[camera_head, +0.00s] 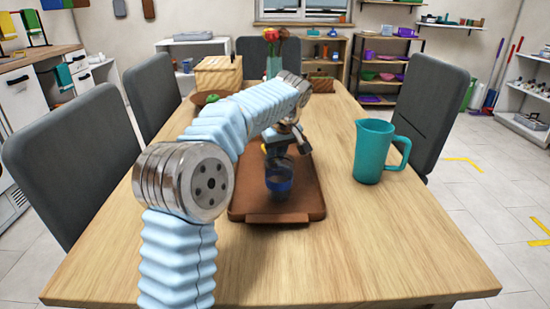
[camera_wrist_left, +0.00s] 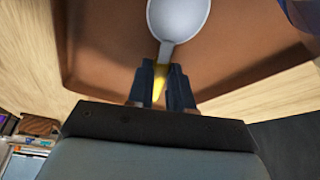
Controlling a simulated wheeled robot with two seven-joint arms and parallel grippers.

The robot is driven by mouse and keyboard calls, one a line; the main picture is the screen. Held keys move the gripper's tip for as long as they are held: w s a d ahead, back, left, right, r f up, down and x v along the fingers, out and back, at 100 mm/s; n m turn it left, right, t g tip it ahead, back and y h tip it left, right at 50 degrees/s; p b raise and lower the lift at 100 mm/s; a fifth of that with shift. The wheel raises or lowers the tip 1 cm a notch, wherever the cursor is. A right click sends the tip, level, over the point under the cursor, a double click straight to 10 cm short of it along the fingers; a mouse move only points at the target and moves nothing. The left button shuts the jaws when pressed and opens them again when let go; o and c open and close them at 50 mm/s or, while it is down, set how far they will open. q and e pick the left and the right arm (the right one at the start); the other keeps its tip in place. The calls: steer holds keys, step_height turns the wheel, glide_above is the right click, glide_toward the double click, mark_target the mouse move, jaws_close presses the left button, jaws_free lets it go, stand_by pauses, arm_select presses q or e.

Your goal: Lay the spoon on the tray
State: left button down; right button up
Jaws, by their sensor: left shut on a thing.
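The brown tray (camera_head: 241,211) lies on the wooden table, and its surface fills much of the left wrist view (camera_wrist_left: 100,45). The spoon (camera_wrist_left: 180,16) has a pale grey bowl and a yellow handle. My left gripper (camera_wrist_left: 165,72) is shut on its handle, with the bowl pointing away from the wrist. In the head view my left gripper (camera_head: 285,138) is over the tray, behind a glass; the spoon is not clear there. I cannot tell whether the spoon touches the tray. My right gripper is not in view.
A teal jug (camera_head: 370,152) is right of the tray. A wooden box (camera_head: 218,74) and a vase of flowers (camera_head: 273,66) stand farther back. The table's front right is clear.

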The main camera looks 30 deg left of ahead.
arm_select(q)
steer(key=shift+f, duration=0.35)
steer(key=shift+f, duration=0.2)
steer(key=c, duration=1)
jaws_free()
steer(key=shift+r, duration=0.25)
steer(key=p+v, duration=0.1)
steer(key=v, duration=1.1)
